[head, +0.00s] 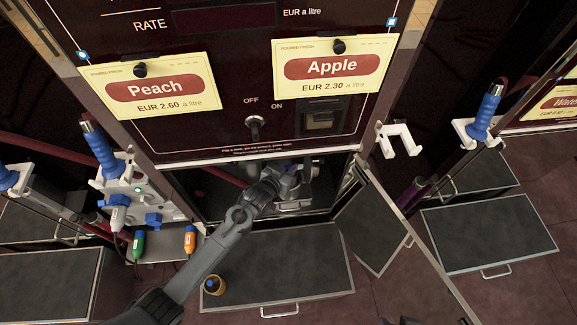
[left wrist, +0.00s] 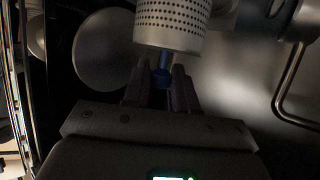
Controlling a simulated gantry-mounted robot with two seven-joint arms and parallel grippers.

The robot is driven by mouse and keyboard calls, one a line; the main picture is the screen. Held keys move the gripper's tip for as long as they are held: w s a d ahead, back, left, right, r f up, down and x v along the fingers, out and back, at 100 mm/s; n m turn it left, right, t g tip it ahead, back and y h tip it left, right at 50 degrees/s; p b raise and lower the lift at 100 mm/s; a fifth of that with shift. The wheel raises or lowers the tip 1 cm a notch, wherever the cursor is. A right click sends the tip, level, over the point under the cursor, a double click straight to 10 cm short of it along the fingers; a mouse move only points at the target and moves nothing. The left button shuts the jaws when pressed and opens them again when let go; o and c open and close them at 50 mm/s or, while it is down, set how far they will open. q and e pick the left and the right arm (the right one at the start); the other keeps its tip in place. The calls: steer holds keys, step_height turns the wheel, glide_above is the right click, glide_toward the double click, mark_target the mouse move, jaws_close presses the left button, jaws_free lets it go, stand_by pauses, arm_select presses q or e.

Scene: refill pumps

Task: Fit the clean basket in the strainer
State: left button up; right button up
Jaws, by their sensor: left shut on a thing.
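My left gripper (head: 284,180) reaches into the open lower compartment of the middle pump. In the left wrist view the fingers (left wrist: 162,88) are shut on the blue knob (left wrist: 161,68) of a perforated metal basket (left wrist: 172,22). The basket is clean grey, and its far end runs out of the picture. Grey metal parts (head: 304,192) show around the gripper in the compartment; I cannot tell which is the strainer or whether the basket is inside it. A brownish basket with a blue top (head: 214,285) stands on the dark step (head: 290,262) in front. My right gripper is not in view.
The compartment's door (head: 374,228) hangs open on the right. A small shelf (head: 165,250) on the left carries a green bottle (head: 138,244) and an orange bottle (head: 190,239). A blue-handled nozzle (head: 100,147) hangs above it. A round grey disc (left wrist: 104,50) and a bent metal bar (left wrist: 292,90) flank the basket.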

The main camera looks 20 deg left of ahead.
arm_select(q)
steer(key=shift+f+b, duration=0.55)
steer(key=shift+f, duration=0.5)
steer(key=shift+f+b, duration=0.95)
steer(key=shift+f, duration=0.6)
steer(key=o, duration=0.9)
steer(key=shift+s, duration=0.1)
steer(key=shift+s+r+p, duration=0.15)
steer(key=shift+p, duration=0.15)
steer(key=shift+p+v, duration=2.6)
steer(key=shift+v, duration=2.55)
